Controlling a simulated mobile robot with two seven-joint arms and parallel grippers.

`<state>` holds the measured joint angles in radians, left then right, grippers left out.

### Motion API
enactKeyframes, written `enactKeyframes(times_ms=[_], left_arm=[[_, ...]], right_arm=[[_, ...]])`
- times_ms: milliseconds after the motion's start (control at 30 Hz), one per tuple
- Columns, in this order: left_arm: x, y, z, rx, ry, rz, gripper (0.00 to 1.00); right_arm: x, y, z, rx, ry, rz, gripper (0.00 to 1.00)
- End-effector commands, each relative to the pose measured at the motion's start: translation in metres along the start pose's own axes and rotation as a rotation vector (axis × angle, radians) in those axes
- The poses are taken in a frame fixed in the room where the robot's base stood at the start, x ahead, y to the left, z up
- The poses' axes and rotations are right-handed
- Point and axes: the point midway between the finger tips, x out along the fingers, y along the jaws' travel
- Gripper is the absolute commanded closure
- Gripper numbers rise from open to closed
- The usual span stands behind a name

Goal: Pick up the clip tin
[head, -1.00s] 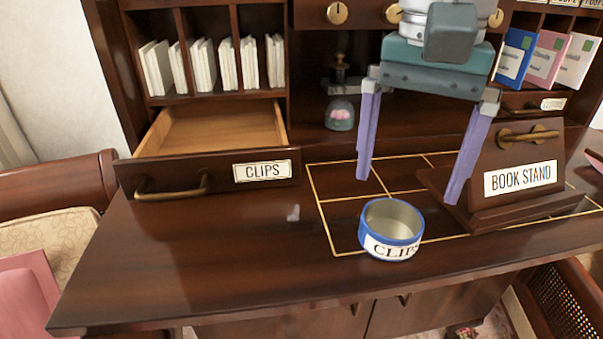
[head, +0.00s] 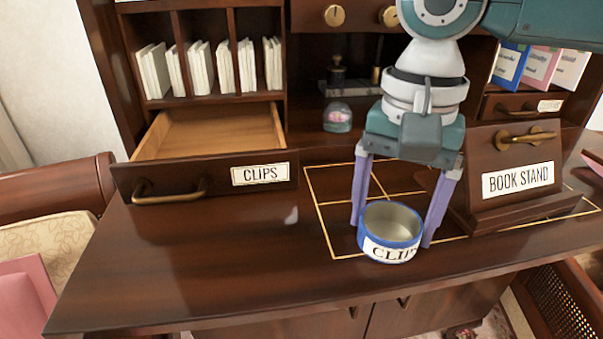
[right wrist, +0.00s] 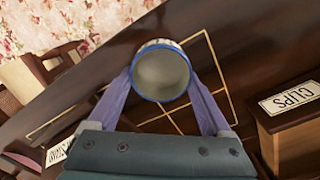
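The clip tin (head: 391,250) is a round, open-topped, blue-rimmed tin with a white CLIPS label. It stands upright on the dark wooden desk, near the front of the gold-lined grid. It looks empty. It also shows in the right wrist view (right wrist: 161,74), between the fingertips. My right gripper (head: 393,236) is lowered over the tin from behind, one purple finger on each side. It is open; the fingers are at or very near the tin's sides, and I cannot tell whether they touch. My left gripper is not in view.
An open, empty drawer labelled CLIPS (head: 215,181) juts out at the left. A wooden book stand (head: 515,172) stands close to the right of my gripper. A small glass dome (head: 338,117) sits behind. The desk's front left is clear.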

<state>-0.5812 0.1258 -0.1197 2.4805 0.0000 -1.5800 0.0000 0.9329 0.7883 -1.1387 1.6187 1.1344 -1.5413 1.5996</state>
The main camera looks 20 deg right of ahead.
Motion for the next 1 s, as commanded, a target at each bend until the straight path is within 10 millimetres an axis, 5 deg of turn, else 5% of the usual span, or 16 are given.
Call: enactKeyframes(times_ms=[433,767,1000], left_arm=[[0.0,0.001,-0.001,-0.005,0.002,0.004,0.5],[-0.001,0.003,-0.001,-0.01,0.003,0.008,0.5],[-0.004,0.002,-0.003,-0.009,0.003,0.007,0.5]], right_arm=[[0.0,0.0,0.0,0.0,0.0,0.0,0.8],[-0.004,0.0,0.0,0.0,0.0,0.0,0.8],[-0.037,-0.001,-0.001,-0.001,0.002,-0.004,0.8]])
